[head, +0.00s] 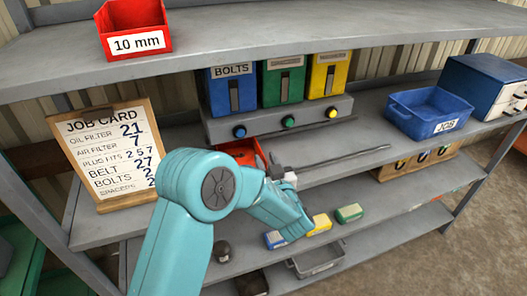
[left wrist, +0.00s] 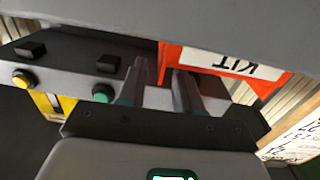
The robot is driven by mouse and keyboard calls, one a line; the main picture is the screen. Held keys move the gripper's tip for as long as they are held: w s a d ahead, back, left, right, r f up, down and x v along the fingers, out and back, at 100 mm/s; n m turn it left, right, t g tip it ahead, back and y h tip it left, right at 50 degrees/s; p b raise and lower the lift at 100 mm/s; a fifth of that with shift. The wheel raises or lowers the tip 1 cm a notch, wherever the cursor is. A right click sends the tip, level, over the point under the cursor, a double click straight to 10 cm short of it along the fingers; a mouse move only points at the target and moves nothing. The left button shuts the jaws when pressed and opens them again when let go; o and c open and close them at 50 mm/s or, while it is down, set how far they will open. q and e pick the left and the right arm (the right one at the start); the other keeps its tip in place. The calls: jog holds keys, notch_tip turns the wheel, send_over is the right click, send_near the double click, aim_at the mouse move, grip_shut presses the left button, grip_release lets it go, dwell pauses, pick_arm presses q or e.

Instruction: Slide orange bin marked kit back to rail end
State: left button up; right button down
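The orange bin (head: 240,150) sits on the middle shelf below the dispenser, mostly hidden behind my left arm in the head view. In the left wrist view the orange bin (left wrist: 215,62) shows upside down with its white KIT label. A thin grey rail (head: 345,157) runs along the shelf to the right of the bin. My left gripper (head: 277,170) is at the bin's right side in the head view. In the left wrist view its fingers (left wrist: 160,80) stand apart, close to the bin's edge; contact cannot be told. My right gripper is not in view.
A dispenser (head: 285,122) with blue, green and yellow boxes stands behind. A job card board (head: 105,150) leans at left. A blue JOB bin (head: 428,112) stands at right. A red 10 mm bin (head: 135,28) is on the top shelf. Small coloured blocks (head: 320,224) lie below.

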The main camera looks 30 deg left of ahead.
pick_arm(q)
jog(key=shift+p+x, duration=0.3)
jog(key=shift+x, duration=1.15)
grip_shut()
jog(key=shift+w, duration=0.1)
